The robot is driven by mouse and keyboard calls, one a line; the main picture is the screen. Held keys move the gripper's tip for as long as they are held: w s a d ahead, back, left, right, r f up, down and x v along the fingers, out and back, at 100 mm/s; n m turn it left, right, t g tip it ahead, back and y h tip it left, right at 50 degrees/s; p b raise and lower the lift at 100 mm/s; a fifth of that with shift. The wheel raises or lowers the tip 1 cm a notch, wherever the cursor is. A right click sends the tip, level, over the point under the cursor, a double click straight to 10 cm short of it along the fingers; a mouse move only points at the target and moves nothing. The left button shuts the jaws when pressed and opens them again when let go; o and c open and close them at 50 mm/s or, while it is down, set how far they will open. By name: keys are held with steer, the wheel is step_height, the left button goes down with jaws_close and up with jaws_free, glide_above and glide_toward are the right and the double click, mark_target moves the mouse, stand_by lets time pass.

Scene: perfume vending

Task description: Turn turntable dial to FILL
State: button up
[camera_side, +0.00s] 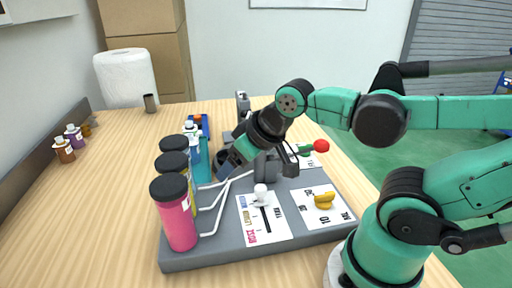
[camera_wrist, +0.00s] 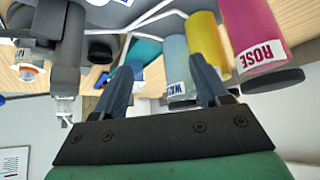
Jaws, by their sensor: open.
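A yellow knob (camera_side: 324,200) sits on a white label plate at the right front, with "10" and "ML" partly readable. A white slider knob (camera_side: 261,192) stands on another label plate to its left. A red-tipped lever (camera_side: 321,146) shows behind them. I cannot make out the word FILL or tell which control is the turntable dial; my arm hides part of the base.
Pink (camera_side: 178,215), yellow and blue black-capped bottles stand along the base's left side, with white tubes beside them. A blue holder (camera_side: 205,128) stands behind. Small bottles (camera_side: 65,150) and a paper roll (camera_side: 125,78) are at the left.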

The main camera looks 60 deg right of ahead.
steer(key=shift+r, duration=0.2)
steer(key=shift+c, duration=0.9)
step_height(320, 180, up, 5)
steer(key=m+g, duration=0.7)
steer(key=m, duration=2)
glide_above(306, 145)
step_height(306, 145, down, 2)
step_height(306, 145, down, 15)
steer(key=shift+f, duration=0.2)
jaws_close()
